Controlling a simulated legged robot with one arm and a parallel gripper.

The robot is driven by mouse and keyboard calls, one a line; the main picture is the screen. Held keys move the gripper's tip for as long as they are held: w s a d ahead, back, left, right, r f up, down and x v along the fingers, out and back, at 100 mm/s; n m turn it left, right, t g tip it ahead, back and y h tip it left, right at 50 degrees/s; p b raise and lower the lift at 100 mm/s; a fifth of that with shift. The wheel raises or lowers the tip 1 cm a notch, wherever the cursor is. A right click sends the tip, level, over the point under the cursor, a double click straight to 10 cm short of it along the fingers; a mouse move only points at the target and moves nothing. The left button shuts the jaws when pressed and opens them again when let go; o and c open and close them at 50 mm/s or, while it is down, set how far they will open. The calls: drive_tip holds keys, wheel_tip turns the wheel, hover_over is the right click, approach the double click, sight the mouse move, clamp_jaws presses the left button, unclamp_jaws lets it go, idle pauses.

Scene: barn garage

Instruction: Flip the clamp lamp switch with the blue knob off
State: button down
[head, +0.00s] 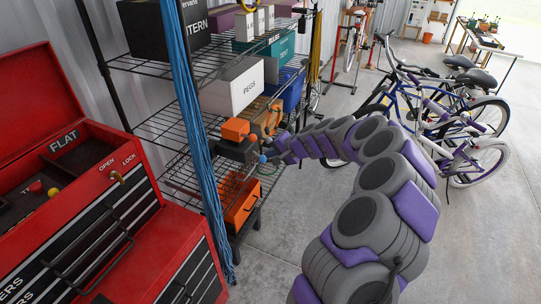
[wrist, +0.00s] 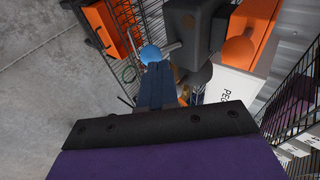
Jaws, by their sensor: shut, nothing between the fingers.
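The blue knob (wrist: 150,54) is a small ball on the end of a thin grey lever. The lever comes out of a dark grey switch box (wrist: 188,28) with an orange part (wrist: 252,32) beside it. In the head view the blue knob (head: 263,158) shows at the shelf's front, by the dark box (head: 238,150) and its orange part (head: 235,129). My gripper (wrist: 157,66) is shut and empty, its tips right at the knob. I cannot tell whether they touch it. In the head view my gripper (head: 269,154) is small and partly hidden by my arm.
The wire shelf (head: 180,128) holds a white bin (head: 232,87), a blue bin (head: 287,90) and an orange bin (head: 240,207) lower down. Blue cords (head: 197,140) hang in front. A red tool chest (head: 95,215) stands left. Bicycles (head: 440,110) stand right, with open floor between.

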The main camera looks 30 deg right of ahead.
drive_tip(key=shift+d, duration=0.1)
drive_tip(key=shift+r+p, duration=0.45)
drive_tip(key=shift+r, duration=0.35)
